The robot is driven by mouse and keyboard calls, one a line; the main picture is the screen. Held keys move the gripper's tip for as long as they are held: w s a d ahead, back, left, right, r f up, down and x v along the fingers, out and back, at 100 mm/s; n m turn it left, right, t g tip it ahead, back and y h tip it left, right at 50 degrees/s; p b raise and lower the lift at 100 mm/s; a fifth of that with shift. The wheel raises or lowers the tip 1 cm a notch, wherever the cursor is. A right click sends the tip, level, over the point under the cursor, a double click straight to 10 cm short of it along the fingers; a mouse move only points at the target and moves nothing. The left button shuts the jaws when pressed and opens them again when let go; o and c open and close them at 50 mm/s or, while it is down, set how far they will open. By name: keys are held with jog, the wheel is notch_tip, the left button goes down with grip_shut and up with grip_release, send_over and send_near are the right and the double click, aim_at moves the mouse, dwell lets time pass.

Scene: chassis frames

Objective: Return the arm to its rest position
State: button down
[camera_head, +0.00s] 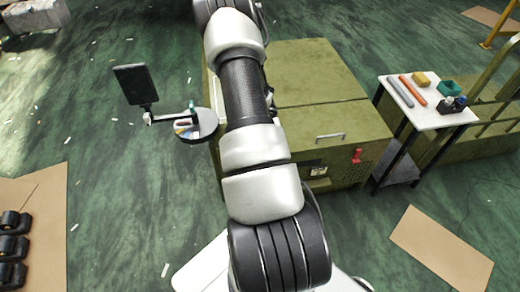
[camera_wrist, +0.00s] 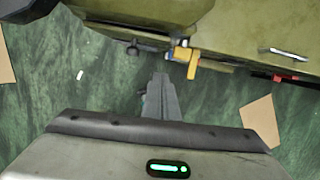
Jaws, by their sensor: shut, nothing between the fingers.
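My arm (camera_head: 246,95) reaches up the middle of the head view, over the green box-shaped chassis, and runs out at the top edge. My gripper is out of sight there. In the wrist view my gripper (camera_wrist: 161,80) is shut and empty, its fingers together, above the green floor. A yellow part (camera_wrist: 187,62) on the side of a green body lies just beyond the fingertips in the picture. I cannot tell the gap between them.
The green chassis (camera_head: 330,70) stands under and right of my arm. A small white-topped table (camera_head: 430,118) with tools stands to its right. A black screen (camera_head: 135,84) and a small round tray (camera_head: 196,127) are left of my arm. Cardboard sheets lie on the floor.

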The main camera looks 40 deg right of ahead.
jog(key=shift+v, duration=1.7)
